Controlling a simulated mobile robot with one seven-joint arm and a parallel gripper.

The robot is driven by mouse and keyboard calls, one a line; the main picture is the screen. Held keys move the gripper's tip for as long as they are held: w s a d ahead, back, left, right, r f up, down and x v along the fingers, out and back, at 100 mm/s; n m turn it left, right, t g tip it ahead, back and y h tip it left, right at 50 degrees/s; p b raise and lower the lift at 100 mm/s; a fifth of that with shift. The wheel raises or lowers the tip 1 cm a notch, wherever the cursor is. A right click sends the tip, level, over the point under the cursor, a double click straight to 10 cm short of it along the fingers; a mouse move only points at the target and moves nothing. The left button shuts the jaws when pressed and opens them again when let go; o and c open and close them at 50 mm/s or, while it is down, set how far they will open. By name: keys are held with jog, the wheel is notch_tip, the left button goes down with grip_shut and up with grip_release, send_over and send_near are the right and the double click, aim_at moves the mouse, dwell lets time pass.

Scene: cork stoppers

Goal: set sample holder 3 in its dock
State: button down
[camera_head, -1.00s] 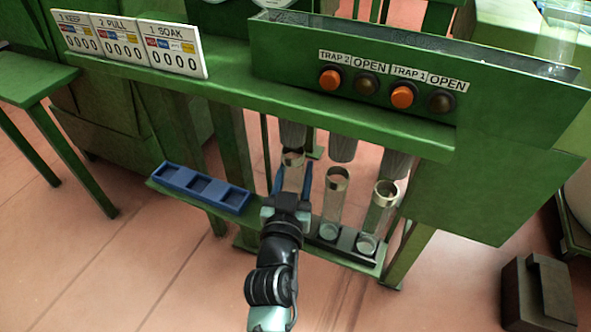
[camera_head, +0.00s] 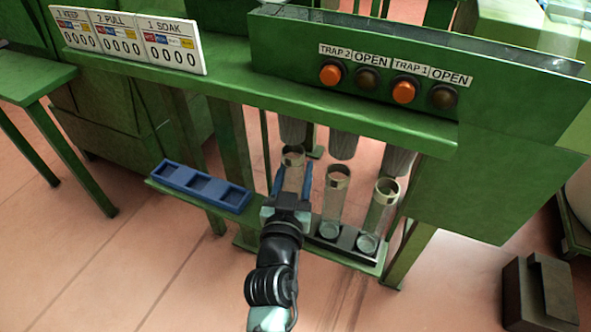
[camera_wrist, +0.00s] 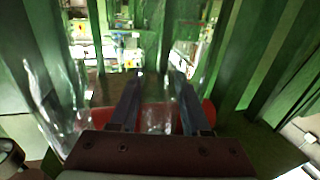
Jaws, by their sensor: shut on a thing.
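Three clear tube-shaped sample holders with brownish rims stand in a row in the head view. The left one (camera_head: 292,158) is between the blue fingers of my gripper (camera_head: 292,181), which is shut on it. My gripper hides its lower part, so I cannot tell whether its base is seated. The middle holder (camera_head: 335,190) and the right holder (camera_head: 379,206) stand upright in a dark dock rail (camera_head: 346,239). I see no number on any holder. In the wrist view, the clear wall of the held holder (camera_wrist: 157,118) shows between my fingers (camera_wrist: 156,100).
A blue tray (camera_head: 201,187) with three square recesses, all empty, lies left on the low green shelf. Dark grey spouts (camera_head: 343,143) hang close above the holders. A green panel (camera_head: 420,70) with trap buttons is above. A green post (camera_head: 229,150) stands left of my gripper.

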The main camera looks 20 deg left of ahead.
jog(key=shift+f+b, duration=0.65)
jog(key=shift+b, duration=0.15)
dwell(0.6)
jog(key=shift+c, duration=1.4)
grip_release()
jog(key=shift+s, duration=0.15)
jog(key=p+v, duration=0.2)
jog(key=v, duration=1)
jog(key=shift+s, duration=0.35)
jog(key=shift+d, duration=0.1)
